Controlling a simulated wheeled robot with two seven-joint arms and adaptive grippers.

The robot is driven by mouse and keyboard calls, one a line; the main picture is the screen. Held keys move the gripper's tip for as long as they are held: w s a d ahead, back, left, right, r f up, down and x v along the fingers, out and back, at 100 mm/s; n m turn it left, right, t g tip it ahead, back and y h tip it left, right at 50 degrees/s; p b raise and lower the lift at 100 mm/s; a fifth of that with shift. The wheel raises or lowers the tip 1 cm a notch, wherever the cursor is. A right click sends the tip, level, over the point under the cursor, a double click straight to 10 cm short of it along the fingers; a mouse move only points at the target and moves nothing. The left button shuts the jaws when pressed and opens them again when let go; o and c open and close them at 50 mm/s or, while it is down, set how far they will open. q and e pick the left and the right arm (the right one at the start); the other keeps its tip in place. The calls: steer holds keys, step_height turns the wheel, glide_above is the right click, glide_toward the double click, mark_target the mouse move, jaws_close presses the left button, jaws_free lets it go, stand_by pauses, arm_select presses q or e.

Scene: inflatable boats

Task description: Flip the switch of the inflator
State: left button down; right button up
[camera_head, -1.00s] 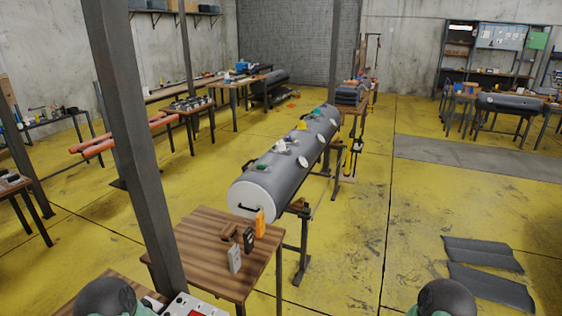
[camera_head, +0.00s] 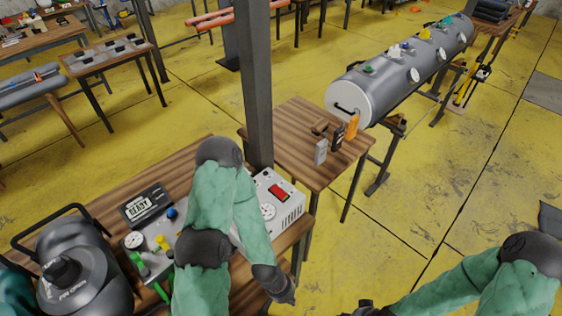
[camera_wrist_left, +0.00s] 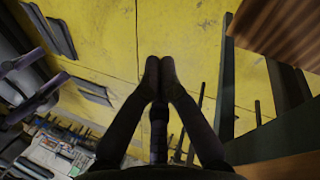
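The inflator appears to be the white box (camera_head: 290,211) on the wooden table in the lower middle of the head view. A red switch (camera_head: 280,191) and a round dial sit on its top. My left forearm covers the box's left part. My left gripper (camera_head: 287,297) hangs past the table's front right edge, below the box and apart from it. In the left wrist view its two fingertips (camera_wrist_left: 160,66) are together with nothing seen between them. My right gripper (camera_head: 370,311) is cut off by the bottom edge of the head view.
A metal post (camera_head: 256,90) stands just behind the inflator. A gauge panel (camera_head: 150,245), a black box (camera_head: 147,204) and a dark tank (camera_head: 85,270) stand left on the same table. A smaller wooden table (camera_head: 300,125) with small items stands behind. Yellow floor is open at right.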

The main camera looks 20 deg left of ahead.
arm_select(q)
steer(key=w+a+r+t+p, duration=0.1)
steer(key=w+a+r+p, duration=0.1)
steer(key=r+p, duration=0.35)
steer(key=w+a+r+p, duration=0.1)
steer(key=w+r+p, duration=0.1)
steer(key=r+p, duration=0.4)
steer(key=w+a+r+m+t, duration=0.3)
steer(key=w+a+r, duration=0.5)
steer(key=r, duration=0.3)
steer(key=w+a+r+m+t, duration=0.4)
steer(key=w+a+r, duration=0.4)
steer(key=a+r, duration=0.2)
steer(key=shift+w+a+r+y, duration=0.25)
steer(key=shift+a+r+y, duration=0.05)
steer(key=shift+r, duration=0.05)
